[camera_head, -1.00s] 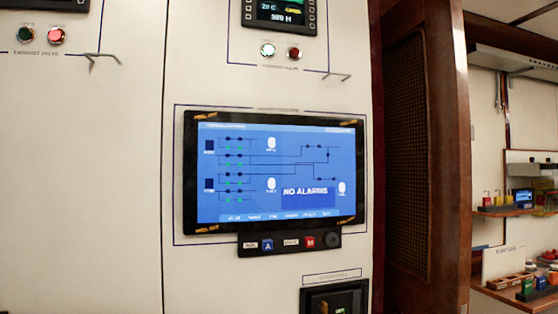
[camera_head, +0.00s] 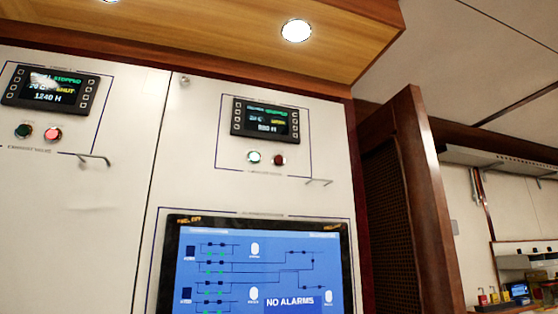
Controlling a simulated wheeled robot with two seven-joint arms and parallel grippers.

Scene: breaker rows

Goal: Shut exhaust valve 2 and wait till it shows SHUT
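Two valve panels show in the head view. The right panel's display (camera_head: 266,121) reads STOPPED in green, with a smaller yellow word I cannot read. Below it, the left button (camera_head: 254,157) is lit pale green and the right button (camera_head: 279,160) is dark red. The left panel's display (camera_head: 49,89) reads STOPPED and a yellow word that looks like SHUT, partly under glare. Its green button (camera_head: 23,131) is dark and its red button (camera_head: 53,134) is lit. The labels under the buttons are too small to tell which is valve 2. Neither gripper is in view.
A blue screen (camera_head: 262,265) reading NO ALARMS sits below the right panel. Small metal handles (camera_head: 95,158) stick out beside both panels. A wooden overhang (camera_head: 210,35) is above, and an open wooden door (camera_head: 420,200) stands at the right.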

